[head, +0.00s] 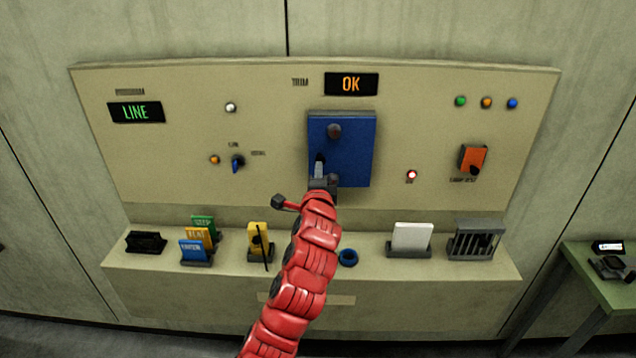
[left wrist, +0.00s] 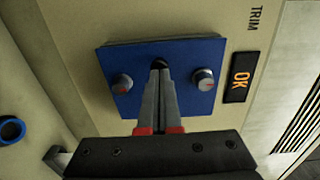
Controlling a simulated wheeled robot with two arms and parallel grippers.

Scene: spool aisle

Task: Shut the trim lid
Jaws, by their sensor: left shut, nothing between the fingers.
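The trim lid looks to be the blue plate (head: 355,150) under the TRIM label in the head view; it also fills the middle of the left wrist view (left wrist: 140,95). It lies roughly parallel to the board, and I cannot tell whether a gap stands behind it. Two round knobs with red marks (left wrist: 122,83) (left wrist: 204,79) sit on it. My left gripper (head: 318,168) is shut and empty. Its fingertips (left wrist: 160,72) are at a small dark knob near the plate's left edge; contact is unclear. My right gripper is not in view.
The amber OK display (head: 351,84) is above the plate. An orange switch (head: 472,158) is at the right. The ledge below holds coloured cards (head: 194,249), a yellow holder (head: 258,238), a blue ring (head: 347,258), a white card (head: 412,236) and a dark rack (head: 475,240). A green table (head: 590,280) stands right.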

